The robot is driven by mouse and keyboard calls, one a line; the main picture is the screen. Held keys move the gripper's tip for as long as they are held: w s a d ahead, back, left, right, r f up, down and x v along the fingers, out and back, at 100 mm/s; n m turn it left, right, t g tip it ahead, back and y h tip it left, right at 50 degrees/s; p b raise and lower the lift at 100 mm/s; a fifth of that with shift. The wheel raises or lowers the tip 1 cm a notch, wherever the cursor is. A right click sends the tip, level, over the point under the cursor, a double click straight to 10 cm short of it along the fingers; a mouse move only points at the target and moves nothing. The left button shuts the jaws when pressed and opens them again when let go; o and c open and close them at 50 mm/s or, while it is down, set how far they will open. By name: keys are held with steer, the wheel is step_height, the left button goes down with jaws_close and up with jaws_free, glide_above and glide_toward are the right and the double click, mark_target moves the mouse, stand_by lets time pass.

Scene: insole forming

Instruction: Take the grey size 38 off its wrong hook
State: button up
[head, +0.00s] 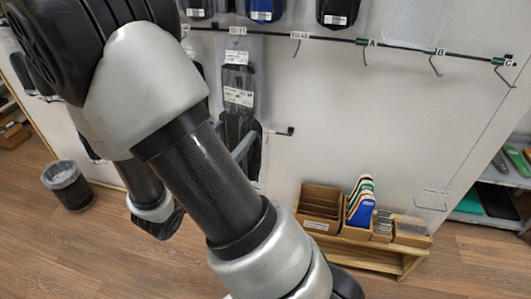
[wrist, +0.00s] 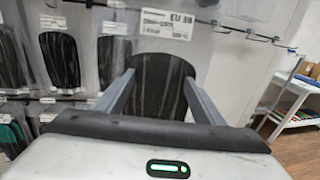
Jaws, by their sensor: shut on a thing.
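A dark grey insole pack (wrist: 160,98) stands upright in the wrist view, in a clear bag with a white label (wrist: 167,24) that appears to read EU 38. My gripper (wrist: 160,78) is shut on this pack, one finger along each side. In the head view the pack (head: 238,124) is in front of the wall below the tag EU 41 (head: 237,30), and my gripper (head: 242,146) is partly hidden behind my arm. I cannot tell whether its bag still hangs on the hook.
Bare hooks tagged A (head: 367,43), B (head: 437,51) and C (head: 505,62) line the rail to the right. Other packs (wrist: 61,60) hang to the left. A low wooden bench (head: 375,252) with boxes stands below. A bin (head: 67,186) is at the left.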

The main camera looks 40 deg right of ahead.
mark_target(261, 144)
steer(key=s+d+m+g, duration=0.1)
steer(key=s+g, duration=0.1)
steer(key=s+d+m+g+h+b, duration=0.1)
steer(key=d, duration=0.1)
steer(key=s+d+f+m+g+h, duration=0.1)
steer(key=s+g, duration=0.1)
steer(key=shift+s+d+m+g, duration=0.3)
steer(key=shift+s+d+m, duration=0.05)
steer(key=shift+d+m, duration=0.05)
steer(key=shift+w+d+b, duration=0.3)
steer(key=shift+w+d, duration=1)
steer(key=shift+d, duration=0.2)
steer(key=shift+w+d+b, duration=0.25)
steer(key=shift+w+d, duration=1)
steer(key=shift+d, duration=0.2)
